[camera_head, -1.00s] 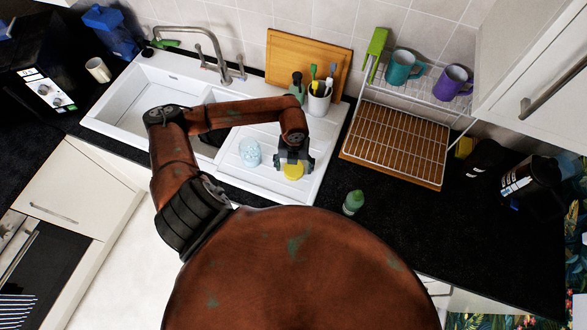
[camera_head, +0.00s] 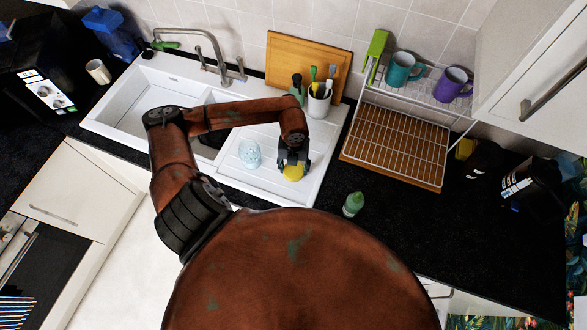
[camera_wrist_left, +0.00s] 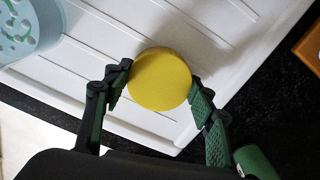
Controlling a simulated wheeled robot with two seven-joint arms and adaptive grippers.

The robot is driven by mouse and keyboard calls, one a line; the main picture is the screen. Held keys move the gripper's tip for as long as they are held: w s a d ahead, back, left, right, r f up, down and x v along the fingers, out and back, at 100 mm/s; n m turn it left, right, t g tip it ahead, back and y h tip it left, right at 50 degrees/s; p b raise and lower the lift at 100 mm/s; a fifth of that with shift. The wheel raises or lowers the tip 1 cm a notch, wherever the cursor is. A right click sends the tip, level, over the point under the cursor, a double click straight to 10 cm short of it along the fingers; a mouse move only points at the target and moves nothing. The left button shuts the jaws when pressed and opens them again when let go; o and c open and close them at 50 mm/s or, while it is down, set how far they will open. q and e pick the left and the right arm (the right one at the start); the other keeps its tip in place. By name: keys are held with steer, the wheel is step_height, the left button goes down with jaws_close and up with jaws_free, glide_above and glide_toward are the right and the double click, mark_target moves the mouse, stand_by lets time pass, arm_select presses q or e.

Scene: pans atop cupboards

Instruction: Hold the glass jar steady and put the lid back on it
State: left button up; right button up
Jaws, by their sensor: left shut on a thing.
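The glass jar (camera_head: 250,154) is pale blue with a speckled pattern and stands on the sink's drainboard; part of it shows in the left wrist view (camera_wrist_left: 22,32). The round yellow lid (camera_wrist_left: 160,79) is on the drainboard side to the right of the jar and also shows in the head view (camera_head: 293,173). My left gripper (camera_head: 292,164) is shut on the lid, one finger at each side of it in the left wrist view (camera_wrist_left: 161,92). I cannot tell whether the lid touches the drainboard. My right gripper is not in view.
The white sink (camera_head: 135,101) with its tap (camera_head: 214,60) lies to the left. A green bottle (camera_head: 353,203) stands on the black counter near the front. A utensil cup (camera_head: 318,100) and a dish rack (camera_head: 395,146) stand behind and to the right.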

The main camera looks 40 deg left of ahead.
arm_select(q)
steer(key=shift+r, duration=0.35)
steer(key=s+d+r+b, duration=0.1)
steer(key=s+r+b, duration=0.1)
steer(key=s+r, duration=1)
steer(key=shift+s, duration=1)
steer(key=shift+d+f, duration=0.1)
